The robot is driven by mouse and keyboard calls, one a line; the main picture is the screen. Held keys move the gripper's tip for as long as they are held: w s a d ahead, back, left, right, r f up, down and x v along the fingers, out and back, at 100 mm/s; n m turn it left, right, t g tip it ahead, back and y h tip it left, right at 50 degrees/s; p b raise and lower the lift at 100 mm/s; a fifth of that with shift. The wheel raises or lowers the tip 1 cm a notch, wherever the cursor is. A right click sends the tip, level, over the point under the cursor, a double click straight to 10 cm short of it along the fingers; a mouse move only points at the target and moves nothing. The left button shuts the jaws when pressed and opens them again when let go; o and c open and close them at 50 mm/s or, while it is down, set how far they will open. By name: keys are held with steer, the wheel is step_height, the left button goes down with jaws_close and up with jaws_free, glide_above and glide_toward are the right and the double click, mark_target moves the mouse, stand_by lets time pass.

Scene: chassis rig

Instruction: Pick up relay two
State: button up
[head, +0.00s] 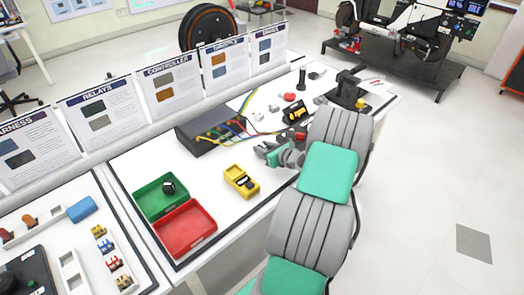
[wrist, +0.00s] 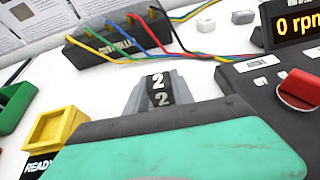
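Relay two (wrist: 159,88), a small black block with a white "2" on its top and front, sits between the two grey fingers of my gripper in the wrist view. The fingers flank it closely and appear closed on its sides. Whether the relay touches the bench is hidden by the green gripper housing.
The yellow tester (head: 241,181) reads READY. The controller box (head: 208,132) has coloured wires running right to a black unit with a red knob (wrist: 300,90) and "0 rpm" display.

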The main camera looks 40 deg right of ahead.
jaws_close()
